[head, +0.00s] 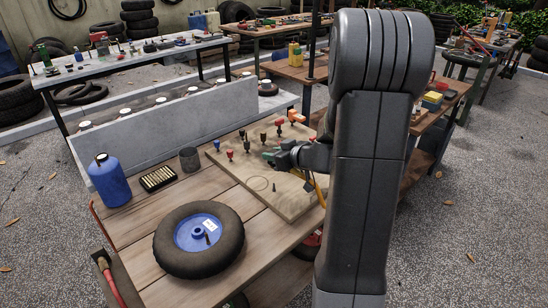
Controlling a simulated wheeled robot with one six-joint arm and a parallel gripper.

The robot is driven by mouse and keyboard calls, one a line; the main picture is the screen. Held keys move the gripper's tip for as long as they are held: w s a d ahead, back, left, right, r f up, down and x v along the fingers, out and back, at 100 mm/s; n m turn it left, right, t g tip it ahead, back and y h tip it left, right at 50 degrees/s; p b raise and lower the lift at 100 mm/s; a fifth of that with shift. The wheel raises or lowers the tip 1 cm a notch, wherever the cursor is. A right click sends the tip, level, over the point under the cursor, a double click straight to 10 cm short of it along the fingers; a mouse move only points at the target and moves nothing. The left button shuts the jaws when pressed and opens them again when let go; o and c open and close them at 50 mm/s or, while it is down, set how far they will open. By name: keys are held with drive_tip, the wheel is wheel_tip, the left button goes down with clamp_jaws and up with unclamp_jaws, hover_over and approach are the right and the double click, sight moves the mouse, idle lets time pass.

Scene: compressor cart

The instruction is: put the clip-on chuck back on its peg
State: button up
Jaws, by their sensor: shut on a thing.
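My gripper (271,156) is over the wooden peg board (300,209), near its middle, at the end of my arm reaching in from the right. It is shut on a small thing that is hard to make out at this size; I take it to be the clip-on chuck. Several small fittings with red, dark and blue parts stand on the board, among them a blue one (217,144) and a red one (230,155). A thin ring (257,184) and a small dark upright piece (274,187) are in front of the gripper. My arm hides the board's right side.
A wheel with a blue hub (222,234) lies on the cart's front (130,222). A blue bottle (110,182), a tray of small brass-coloured pieces (158,179) and a dark cup (189,159) stand at the left. A grey panel (180,127) rises along the back.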

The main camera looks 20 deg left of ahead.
drive_tip(key=shift+f+b, duration=2.9)
drive_tip(key=shift+b, duration=0.85)
drive_tip(key=shift+b, duration=2.15)
drive_tip(key=shift+f+b, duration=1.2)
drive_tip(key=shift+b, duration=0.45)
drive_tip(key=o, duration=1.1)
drive_tip(key=shift+r, duration=0.1)
drive_tip(key=shift+c, duration=0.2)
drive_tip(key=v, duration=1.4)
drive_tip(key=shift+a, duration=0.1)
